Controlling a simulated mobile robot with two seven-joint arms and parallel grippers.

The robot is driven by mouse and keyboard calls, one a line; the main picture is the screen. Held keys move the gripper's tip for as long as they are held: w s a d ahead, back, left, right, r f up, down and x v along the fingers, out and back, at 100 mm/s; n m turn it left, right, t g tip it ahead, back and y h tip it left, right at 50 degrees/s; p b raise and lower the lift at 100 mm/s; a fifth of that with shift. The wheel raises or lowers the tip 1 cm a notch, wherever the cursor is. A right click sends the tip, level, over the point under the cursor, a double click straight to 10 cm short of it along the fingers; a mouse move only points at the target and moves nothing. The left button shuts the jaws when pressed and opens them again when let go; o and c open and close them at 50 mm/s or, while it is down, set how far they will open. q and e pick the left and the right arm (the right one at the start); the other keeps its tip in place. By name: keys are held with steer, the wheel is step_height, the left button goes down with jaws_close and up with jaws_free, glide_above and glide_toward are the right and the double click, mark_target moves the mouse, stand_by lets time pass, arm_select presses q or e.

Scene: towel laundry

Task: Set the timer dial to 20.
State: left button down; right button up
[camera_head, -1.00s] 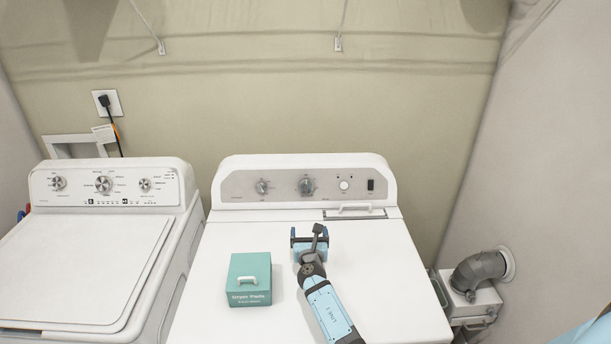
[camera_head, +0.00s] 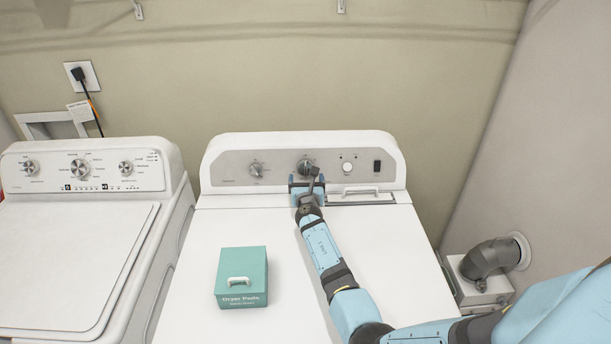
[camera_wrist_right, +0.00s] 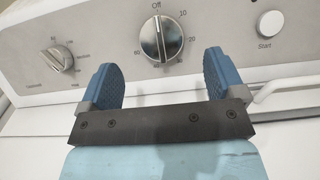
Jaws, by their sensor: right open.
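The timer dial (camera_head: 305,166) is the right-hand of the two knobs on the dryer's control panel. In the right wrist view this silver dial (camera_wrist_right: 163,38) has "Off" above it and 10 and 20 down its right side. Its ridge stands about upright, near "Off". My right gripper (camera_head: 306,179) is just in front of and below the dial in the head view. In the wrist view its blue fingers (camera_wrist_right: 162,75) are spread wide, with nothing between them, and the dial lies beyond, between their tips. They appear apart from it. My left gripper is out of view.
Another knob (camera_head: 256,169) is left of the dial; a round start button (camera_head: 347,167) and a dark switch (camera_head: 377,167) are right. A raised white handle (camera_head: 361,190) is close to the right of the gripper. A teal dryer-pads box (camera_head: 242,275) sits on the dryer top.

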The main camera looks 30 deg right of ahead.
mark_target(305, 169)
steer(key=b+x, duration=0.1)
steer(key=x, duration=0.1)
steer(key=b+x, duration=0.1)
steer(key=x, duration=0.2)
steer(key=shift+a+f+b, duration=0.1)
steer(key=shift+f+b, duration=0.15)
steer(key=shift+b, duration=0.1)
steer(key=shift+w+d+r+b, duration=0.15)
steer(key=shift+w+d+b, duration=0.2)
steer(key=shift+w, duration=0.15)
steer(key=shift+w+d+r, duration=0.1)
steer(key=shift+w, duration=0.05)
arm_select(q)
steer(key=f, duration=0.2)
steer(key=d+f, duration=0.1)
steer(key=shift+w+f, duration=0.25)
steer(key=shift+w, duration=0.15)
arm_select(e)
steer(key=c, duration=0.9)
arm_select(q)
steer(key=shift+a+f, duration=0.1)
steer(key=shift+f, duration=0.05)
